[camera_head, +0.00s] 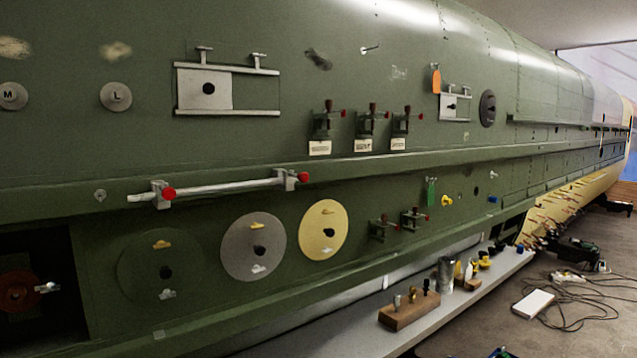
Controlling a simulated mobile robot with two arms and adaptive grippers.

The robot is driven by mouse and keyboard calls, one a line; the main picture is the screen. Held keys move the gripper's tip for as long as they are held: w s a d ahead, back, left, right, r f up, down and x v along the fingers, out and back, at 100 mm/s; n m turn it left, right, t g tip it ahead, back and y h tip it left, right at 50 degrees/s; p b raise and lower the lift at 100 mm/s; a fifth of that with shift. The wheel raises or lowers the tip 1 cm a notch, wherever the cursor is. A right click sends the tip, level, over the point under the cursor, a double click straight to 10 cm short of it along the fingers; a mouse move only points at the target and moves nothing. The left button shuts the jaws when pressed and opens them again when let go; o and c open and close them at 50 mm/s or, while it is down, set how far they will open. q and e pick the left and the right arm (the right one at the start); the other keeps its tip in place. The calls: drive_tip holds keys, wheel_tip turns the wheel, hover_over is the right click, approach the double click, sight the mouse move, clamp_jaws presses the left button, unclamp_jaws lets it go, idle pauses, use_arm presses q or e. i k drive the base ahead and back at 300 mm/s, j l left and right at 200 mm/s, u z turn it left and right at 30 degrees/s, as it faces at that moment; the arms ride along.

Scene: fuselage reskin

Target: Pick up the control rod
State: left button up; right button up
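A long thin silver rod (222,188), which looks like the control rod, lies nearly level along the green fuselage side. Neither of my grippers can be made out in this view.
Round discs, including a yellow one (324,230), sit below the rod. Red-handled toggle clamps (373,122) are mounted above right. A grey bench (370,322) along the bottom bears a wooden block (409,309) and small parts. Cables and a white box (533,303) lie on the floor at right.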

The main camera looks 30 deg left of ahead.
sight(150, 196)
drive_tip(key=u, duration=1.45)
